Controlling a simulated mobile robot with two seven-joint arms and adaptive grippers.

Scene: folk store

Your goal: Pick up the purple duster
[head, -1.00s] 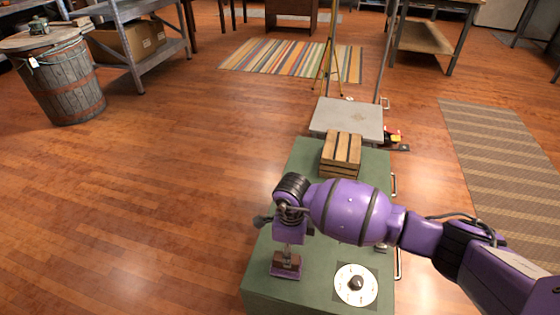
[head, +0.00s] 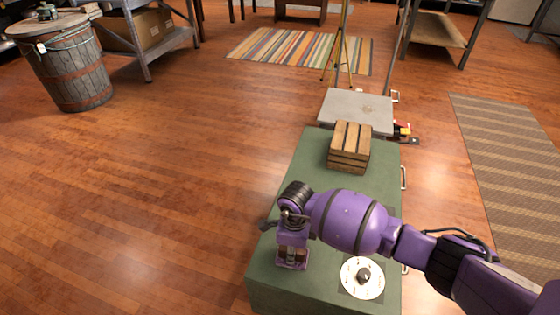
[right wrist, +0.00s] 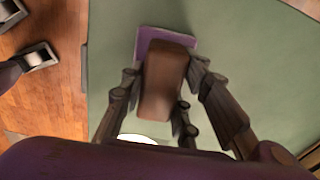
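The purple duster (head: 291,261) lies on the near end of the green cabinet top in the head view. In the right wrist view the duster (right wrist: 164,82) shows a brown wooden handle on a purple base. My right gripper (right wrist: 164,70) is lowered over it, with fingers on both sides of the handle. The fingers look open, with narrow gaps between them and the handle. In the head view my right arm partly hides the duster. My left gripper is not in view.
The green cabinet (head: 309,168) also bears a wooden crate (head: 349,147) and a round white dial plate (head: 362,277) to the right of the duster. A grey platform (head: 356,111) stands behind the crate. A barrel (head: 66,64) stands at far left. Floor left of the cabinet is clear.

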